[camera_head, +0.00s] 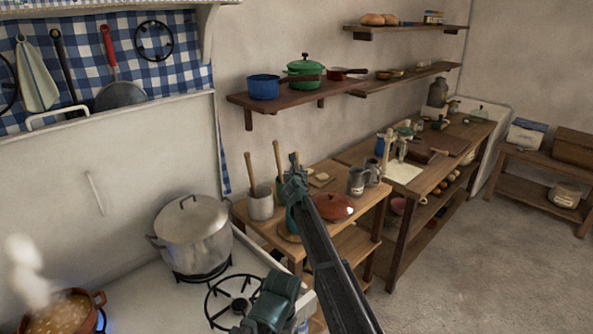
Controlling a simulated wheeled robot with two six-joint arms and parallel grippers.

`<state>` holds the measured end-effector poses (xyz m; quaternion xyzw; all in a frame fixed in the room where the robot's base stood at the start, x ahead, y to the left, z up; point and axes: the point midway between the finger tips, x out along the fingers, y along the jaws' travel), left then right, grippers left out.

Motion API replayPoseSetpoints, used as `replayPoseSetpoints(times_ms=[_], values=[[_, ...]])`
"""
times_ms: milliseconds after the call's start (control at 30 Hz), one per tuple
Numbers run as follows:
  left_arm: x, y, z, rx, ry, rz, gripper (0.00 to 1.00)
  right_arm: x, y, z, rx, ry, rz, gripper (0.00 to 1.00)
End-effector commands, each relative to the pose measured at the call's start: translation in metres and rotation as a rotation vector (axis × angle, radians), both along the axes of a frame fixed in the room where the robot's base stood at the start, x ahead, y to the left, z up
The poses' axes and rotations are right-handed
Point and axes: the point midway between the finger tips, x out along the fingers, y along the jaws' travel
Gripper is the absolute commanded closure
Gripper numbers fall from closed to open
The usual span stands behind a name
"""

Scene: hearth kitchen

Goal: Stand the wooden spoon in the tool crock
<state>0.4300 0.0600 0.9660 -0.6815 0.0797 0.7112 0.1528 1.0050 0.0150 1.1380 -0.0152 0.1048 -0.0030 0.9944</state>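A pale grey crock (261,206) stands at the left end of the small wooden table, with an upright wooden handle (250,172) rising from it. A second upright wooden handle (278,162) is just right of the crock; its lower end is hidden, and I cannot tell what supports it. My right gripper (294,166) is above the table, close to the right of this second handle in the picture. Its fingers are small and dark, so I cannot tell whether they are open, shut or touching the handle. My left gripper is not identifiable in view.
A teal vessel (291,219), red lidded pan (333,207) and grey mugs (357,181) crowd the table. The stove holds a large lidded pot (193,234) and a steaming pot (66,313). A shelf (286,100) with pots hangs above. Open floor lies at right.

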Motion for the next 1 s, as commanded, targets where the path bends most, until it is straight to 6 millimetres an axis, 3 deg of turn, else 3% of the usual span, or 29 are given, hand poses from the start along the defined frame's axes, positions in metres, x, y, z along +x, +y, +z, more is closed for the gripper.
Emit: replayPoseSetpoints(times_ms=[300,733,767,933,1000], values=[[0.000,0.000,-0.027,0.000,0.000,0.000,0.22,0.002,-0.001,-0.027,0.000,0.000,0.000,1.00],[0.000,0.000,-0.030,0.000,0.000,0.000,0.22,0.002,-0.001,-0.030,0.000,0.000,0.000,1.00],[0.000,0.000,-0.030,0.000,0.000,0.000,0.22,0.002,-0.001,-0.030,0.000,0.000,0.000,0.73],[0.000,0.000,-0.030,0.000,0.000,0.000,0.22,0.002,-0.001,-0.030,0.000,0.000,0.000,0.43],[0.000,0.000,-0.030,0.000,0.000,0.000,0.22,0.002,-0.001,-0.030,0.000,0.000,0.000,0.42]])
